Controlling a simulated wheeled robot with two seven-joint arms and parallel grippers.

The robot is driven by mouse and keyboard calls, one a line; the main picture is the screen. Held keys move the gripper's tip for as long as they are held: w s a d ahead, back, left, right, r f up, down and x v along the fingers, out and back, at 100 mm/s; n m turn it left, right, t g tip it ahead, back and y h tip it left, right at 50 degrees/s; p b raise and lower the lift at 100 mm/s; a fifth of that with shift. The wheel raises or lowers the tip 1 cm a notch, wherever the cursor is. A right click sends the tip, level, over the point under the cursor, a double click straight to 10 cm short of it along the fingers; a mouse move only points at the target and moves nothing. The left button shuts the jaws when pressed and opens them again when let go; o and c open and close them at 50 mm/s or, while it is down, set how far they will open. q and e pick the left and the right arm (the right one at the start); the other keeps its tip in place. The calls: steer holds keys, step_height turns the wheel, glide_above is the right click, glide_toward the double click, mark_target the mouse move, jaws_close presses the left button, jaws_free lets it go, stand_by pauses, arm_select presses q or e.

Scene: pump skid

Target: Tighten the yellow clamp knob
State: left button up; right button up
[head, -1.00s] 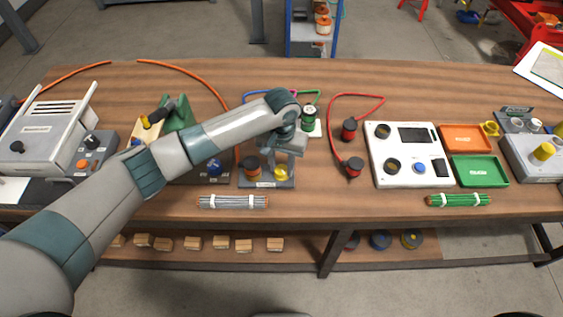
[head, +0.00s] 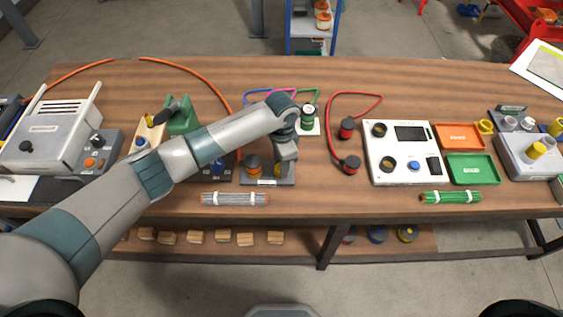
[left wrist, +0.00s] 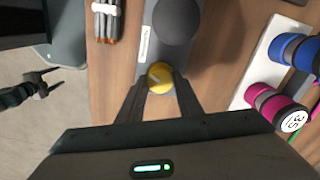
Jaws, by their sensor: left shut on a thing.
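The yellow clamp knob (left wrist: 160,76) sits on a small dark grey plate (left wrist: 145,45), between the fingertips of my left gripper (left wrist: 160,84). In the left wrist view both fingers touch its sides, so the gripper is shut on the knob. In the head view my left gripper (head: 286,166) comes down from above onto the right part of the plate (head: 266,183) and largely hides the knob. A black-topped orange knob (head: 253,165) stands beside it on the same plate. My right gripper is not seen.
A grey rod bundle (head: 235,199) lies in front of the plate. A white panel (head: 398,168) is farther right. Bare table lies right of the rod bundle.

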arm_select(q)
steer(key=shift+m, duration=2)
steer(key=o, duration=1)
steer(key=shift+o, duration=0.2)
step_height(320, 180, up, 18)
steer(key=b, duration=0.4)
steer(key=shift+f, duration=0.25)
steer(key=shift+f, duration=0.1)
